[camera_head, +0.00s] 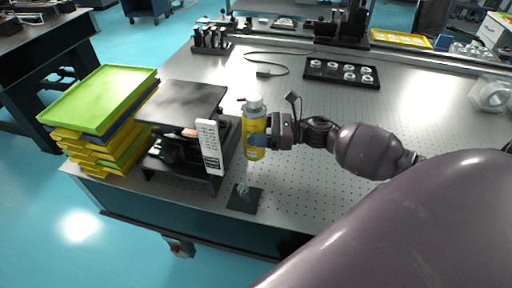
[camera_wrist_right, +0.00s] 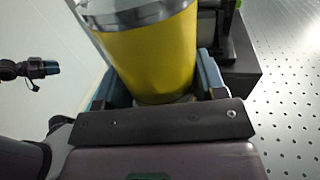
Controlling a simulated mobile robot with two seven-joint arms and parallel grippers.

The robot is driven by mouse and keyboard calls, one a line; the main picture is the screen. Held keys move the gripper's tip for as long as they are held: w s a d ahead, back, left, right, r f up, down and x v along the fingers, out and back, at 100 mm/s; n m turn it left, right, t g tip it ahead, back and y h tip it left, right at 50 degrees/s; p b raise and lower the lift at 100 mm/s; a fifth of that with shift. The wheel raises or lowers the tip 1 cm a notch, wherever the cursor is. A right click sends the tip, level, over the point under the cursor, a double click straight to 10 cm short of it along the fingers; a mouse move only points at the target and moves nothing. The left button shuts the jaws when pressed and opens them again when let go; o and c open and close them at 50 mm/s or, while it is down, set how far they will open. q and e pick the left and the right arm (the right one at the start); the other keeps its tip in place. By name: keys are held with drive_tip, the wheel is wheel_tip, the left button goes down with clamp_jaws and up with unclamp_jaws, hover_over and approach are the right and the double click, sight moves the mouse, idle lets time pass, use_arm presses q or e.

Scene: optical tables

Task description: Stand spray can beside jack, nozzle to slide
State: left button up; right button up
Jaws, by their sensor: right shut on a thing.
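My right gripper (camera_head: 268,140) is shut around the yellow spray can (camera_head: 254,125), which has a pale grey top and looks upright. In the right wrist view the yellow can (camera_wrist_right: 155,58) fills the space between the blue fingers. The can is just right of the black two-level stand (camera_head: 180,100), which looks like the jack. I cannot tell whether its base touches the table. I cannot make out the nozzle's direction or which thing is the slide. What looks like my left gripper (camera_head: 180,246) is low beyond the table's front edge; its jaws are unclear.
A white remote-like object (camera_head: 209,147) stands at the stand's front right. A small black pad (camera_head: 245,199) with a clear item lies near the front edge. Stacked green and yellow trays (camera_head: 100,100) are at left. A black tray of round parts (camera_head: 341,72) lies behind; the table's middle is clear.

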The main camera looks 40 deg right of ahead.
drive_tip(key=shift+f, duration=1.3)
drive_tip(key=shift+f+b, duration=0.3)
drive_tip(key=shift+f, duration=1.5)
drive_tip(key=shift+f, duration=0.2)
drive_tip(key=o, duration=1.2)
